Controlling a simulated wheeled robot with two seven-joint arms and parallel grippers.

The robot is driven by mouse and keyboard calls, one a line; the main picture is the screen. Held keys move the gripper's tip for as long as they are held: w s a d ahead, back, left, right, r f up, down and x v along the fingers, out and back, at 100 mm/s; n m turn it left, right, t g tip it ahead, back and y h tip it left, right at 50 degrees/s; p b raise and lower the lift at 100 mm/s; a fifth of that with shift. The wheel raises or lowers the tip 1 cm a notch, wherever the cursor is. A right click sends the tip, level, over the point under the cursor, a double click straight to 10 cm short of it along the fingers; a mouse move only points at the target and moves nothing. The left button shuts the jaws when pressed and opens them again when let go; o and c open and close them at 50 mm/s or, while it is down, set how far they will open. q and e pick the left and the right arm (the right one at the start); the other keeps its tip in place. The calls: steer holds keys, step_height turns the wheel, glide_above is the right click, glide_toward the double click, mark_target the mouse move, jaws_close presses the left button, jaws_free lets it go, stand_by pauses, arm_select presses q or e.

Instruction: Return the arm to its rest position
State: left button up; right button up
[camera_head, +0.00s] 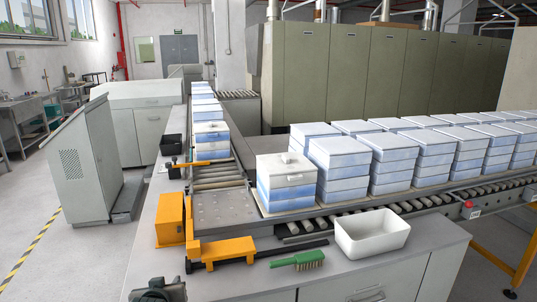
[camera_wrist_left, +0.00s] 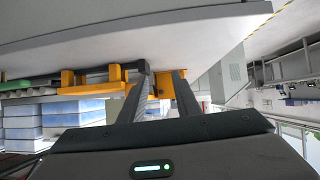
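My left gripper (camera_head: 158,291) shows only as a dark piece at the bottom edge of the head view, by the front left of the grey counter (camera_head: 150,232). Beyond the fingers are the counter edge and the orange pusher parts (camera_wrist_left: 120,76). My right gripper is in neither view.
On the counter are an orange block (camera_head: 170,220), an orange bracket (camera_head: 226,251), a green brush (camera_head: 298,260) and a white bin (camera_head: 371,233). White-blue stacked boxes (camera_head: 286,182) line the roller conveyor (camera_head: 400,206). A grey cabinet (camera_head: 85,165) stands left, with open floor around it.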

arm_select(q)
steer(key=s+d+f+m+g+h, duration=0.1)
steer(key=s+f+g, duration=0.1)
steer(key=s+f, duration=0.6)
steer(key=s+d+f+m+g, duration=0.15)
steer(key=s+f, duration=0.35)
steer(key=s, duration=0.6)
steer(key=s+d+f+m+g+h, duration=0.1)
steer(key=s+d+f+g, duration=0.1)
steer(key=s, duration=1)
steer(key=s+d+f+m+g+h, duration=0.1)
steer(key=s+d+f+m+g, duration=0.15)
steer(key=s, duration=1.05)
step_height(320, 180, down, 28)
steer(key=g, duration=0.1)
steer(key=s+a+f, duration=0.1)
steer(key=s+f, duration=0.8)
steer(key=s+a+f+g+b, duration=0.1)
steer(key=s+a+f, duration=0.1)
steer(key=s+f, duration=0.7)
steer(key=shift+s+a+f+n+g+y, duration=0.25)
steer(key=shift+s+n+g+y, duration=0.05)
steer(key=shift+s, duration=0.1)
